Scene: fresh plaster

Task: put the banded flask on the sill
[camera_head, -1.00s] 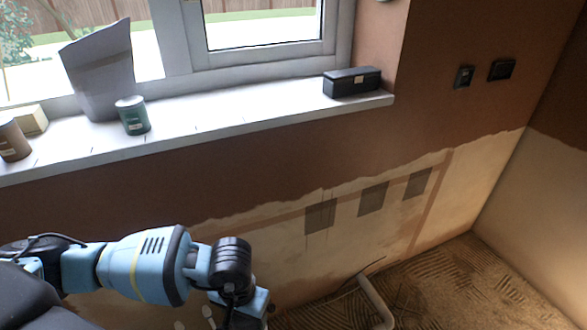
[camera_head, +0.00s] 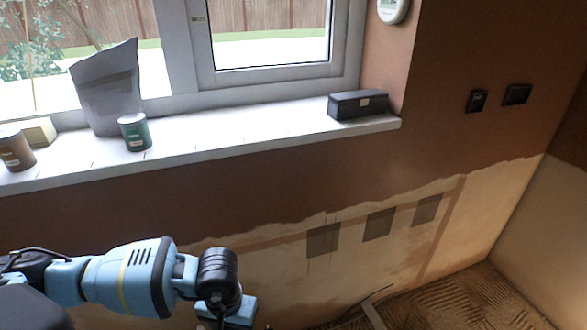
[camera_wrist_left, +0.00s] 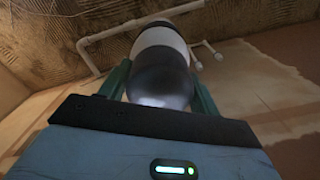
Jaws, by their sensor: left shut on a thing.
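The banded flask (camera_wrist_left: 160,42), dark with a broad white band, is in the left wrist view. My left gripper (camera_wrist_left: 160,78) is shut on it, with a green finger on each side of its dark rounded end. In the head view my left wrist (camera_head: 230,308) is at the bottom edge, below the sill and in front of the wall. The fingers and flask cannot be made out there. The white sill (camera_head: 235,130) runs under the window. My right gripper is in neither view.
On the sill stand a brown can (camera_head: 15,151), a pale box (camera_head: 40,132), a grey bag (camera_head: 108,92), a green can (camera_head: 135,133) and a black box (camera_head: 357,104) at the right end. The sill is clear between green can and black box.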

